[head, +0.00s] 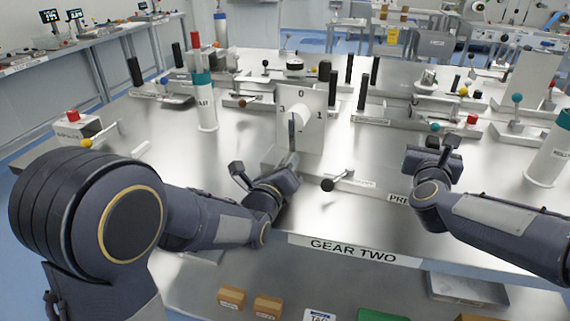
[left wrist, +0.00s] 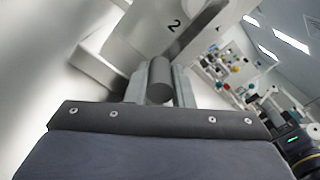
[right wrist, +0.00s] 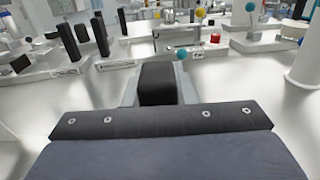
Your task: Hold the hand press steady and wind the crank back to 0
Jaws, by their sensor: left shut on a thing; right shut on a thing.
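The upright white dial plate (head: 316,98) shows 3, 0 and 1 in the head view; a 2 shows on it in the left wrist view. The crank's pale hub (head: 301,131) stands out from the plate, and its grey arm (head: 293,135) points down, to the 2 side. My left gripper (head: 288,166) is shut on the dark grey crank knob (left wrist: 159,80), which sits between its fingers. My right gripper (head: 437,145) is shut on a black block-shaped handle (right wrist: 157,83), apparently the hand press handle. The press body is mostly hidden by the gripper.
A lever with a black ball (head: 327,185) stands just right of my left gripper. A white post with a teal band (head: 205,105) stands left of the dial. A teal-topped post (head: 547,155) is at the far right.

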